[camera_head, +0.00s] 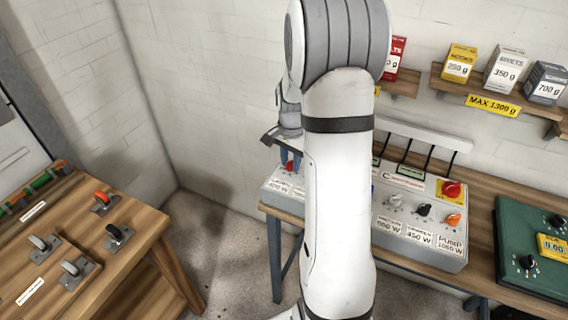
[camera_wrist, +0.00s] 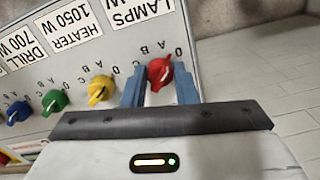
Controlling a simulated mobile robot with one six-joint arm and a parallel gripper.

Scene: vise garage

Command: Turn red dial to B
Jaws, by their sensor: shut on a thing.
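The red dial (camera_wrist: 158,72) sits on the pale control panel (camera_wrist: 60,75), by the LAMPS label. The letters O, A, B and C curve around it, upside down in the wrist view. My gripper (camera_wrist: 159,90) has its two blue fingers on either side of the dial and is shut on it. I cannot tell for sure which letter the dial points at. In the head view my gripper (camera_head: 290,159) is at the left end of the panel (camera_head: 385,240), with a bit of the red dial (camera_head: 290,167) showing between the fingers.
Yellow (camera_wrist: 101,89), green (camera_wrist: 54,102) and blue (camera_wrist: 18,112) dials stand beside the red one. A red switch on a yellow plate (camera_head: 451,189) is at the panel's right. A green box (camera_head: 535,245) lies farther right. My arm hides the panel's middle in the head view.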

